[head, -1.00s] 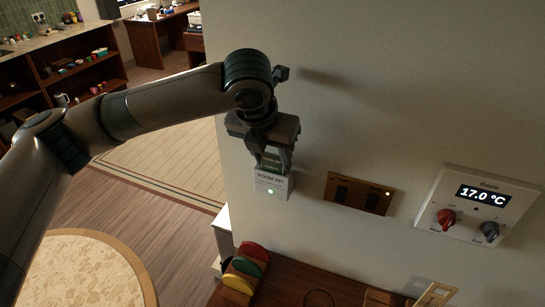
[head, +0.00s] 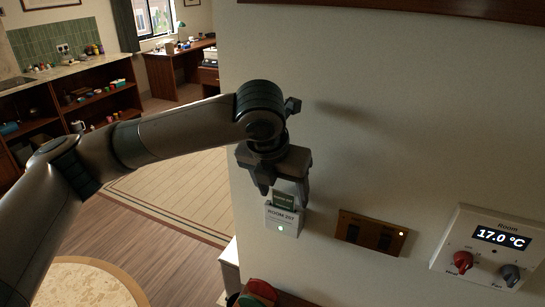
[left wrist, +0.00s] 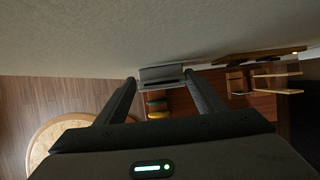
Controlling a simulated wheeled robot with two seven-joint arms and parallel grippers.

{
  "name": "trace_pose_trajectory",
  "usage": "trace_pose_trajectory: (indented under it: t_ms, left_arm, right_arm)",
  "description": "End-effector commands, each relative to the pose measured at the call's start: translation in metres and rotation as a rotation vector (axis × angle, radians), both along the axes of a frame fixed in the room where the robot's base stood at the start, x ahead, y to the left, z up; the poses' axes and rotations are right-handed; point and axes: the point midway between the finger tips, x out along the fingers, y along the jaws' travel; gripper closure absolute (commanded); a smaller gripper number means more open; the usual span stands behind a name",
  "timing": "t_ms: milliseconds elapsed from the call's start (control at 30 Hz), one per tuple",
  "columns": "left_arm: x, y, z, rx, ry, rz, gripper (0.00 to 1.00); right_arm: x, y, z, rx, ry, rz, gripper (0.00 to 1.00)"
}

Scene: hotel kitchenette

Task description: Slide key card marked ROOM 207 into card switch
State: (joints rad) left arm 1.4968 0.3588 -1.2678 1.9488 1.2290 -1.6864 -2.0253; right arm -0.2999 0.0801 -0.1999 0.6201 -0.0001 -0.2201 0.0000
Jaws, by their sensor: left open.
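The card switch (head: 283,219) is a white box on the wall marked ROOM 207, with a green light lit on its front. In the left wrist view the switch (left wrist: 162,84) shows beyond and between the spread fingers. My right gripper is out of view.
A brown switch panel (head: 371,233) and a white room thermostat (head: 487,249) reading 17.0 °C are on the wall to the right. Coloured round things (head: 260,291) lie below. The wall above is bare.

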Motion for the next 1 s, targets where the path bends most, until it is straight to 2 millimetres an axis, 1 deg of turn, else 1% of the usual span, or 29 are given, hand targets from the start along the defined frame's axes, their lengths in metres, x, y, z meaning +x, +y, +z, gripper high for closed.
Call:
trace_pose_trajectory:
  t_ms: [33,167,600,700,833,1000]
  left_arm:
    - [-0.002,0.001,0.005,-0.001,-0.003,-0.001,0.37]
    - [-0.009,0.004,0.023,-0.001,-0.005,-0.001,0.37]
    - [-0.042,0.017,0.104,-0.002,-0.006,0.001,0.37]
    - [-0.049,0.020,0.120,-0.001,-0.005,0.000,0.37]
    - [-0.055,0.023,0.135,-0.001,-0.004,0.000,0.37]
    - [-0.059,0.025,0.145,0.000,-0.002,0.000,0.37]
  right_arm:
    - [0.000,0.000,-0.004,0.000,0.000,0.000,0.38]
    - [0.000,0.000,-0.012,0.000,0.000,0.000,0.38]
    - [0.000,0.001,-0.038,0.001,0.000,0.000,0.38]
    - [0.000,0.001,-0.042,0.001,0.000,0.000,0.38]
    - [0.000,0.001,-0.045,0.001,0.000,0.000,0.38]
    - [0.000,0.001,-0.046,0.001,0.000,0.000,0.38]
